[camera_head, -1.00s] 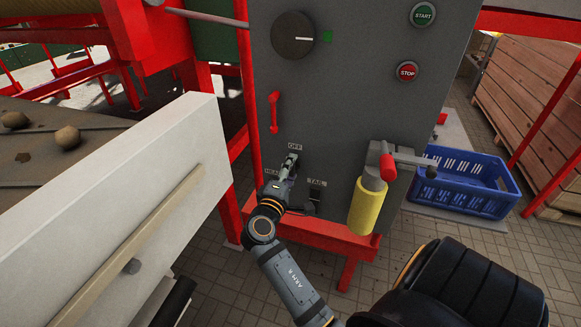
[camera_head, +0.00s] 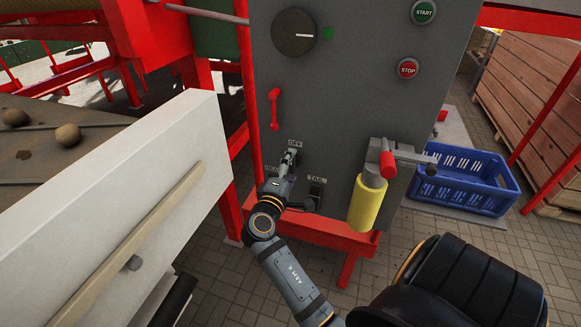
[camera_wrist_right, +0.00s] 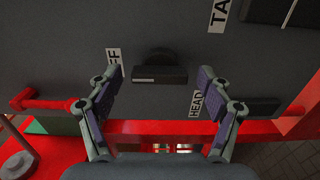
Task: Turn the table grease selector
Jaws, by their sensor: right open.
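The grease selector (camera_wrist_right: 160,67) is a dark knob with a bar handle on the grey control panel (camera_head: 350,110). In the right wrist view a thin pale line marks the left part of its bar, on the side of the OFF label (camera_wrist_right: 114,62). The HEAD label (camera_wrist_right: 196,104) and TAIL label (camera_wrist_right: 219,16) are to its right. My right gripper (camera_wrist_right: 158,82) is open, with one finger on each side of the knob and gaps between. In the head view my right gripper (camera_head: 289,160) covers the knob, just below the OFF label (camera_head: 295,143). My left gripper is not in view.
A large black dial (camera_head: 294,33), a red handle (camera_head: 274,109), and START (camera_head: 424,12) and STOP (camera_head: 408,68) buttons are on the panel. A yellow cylinder with a red-tipped lever (camera_head: 366,203) juts out at right. A white beam (camera_head: 150,150) is close on the left.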

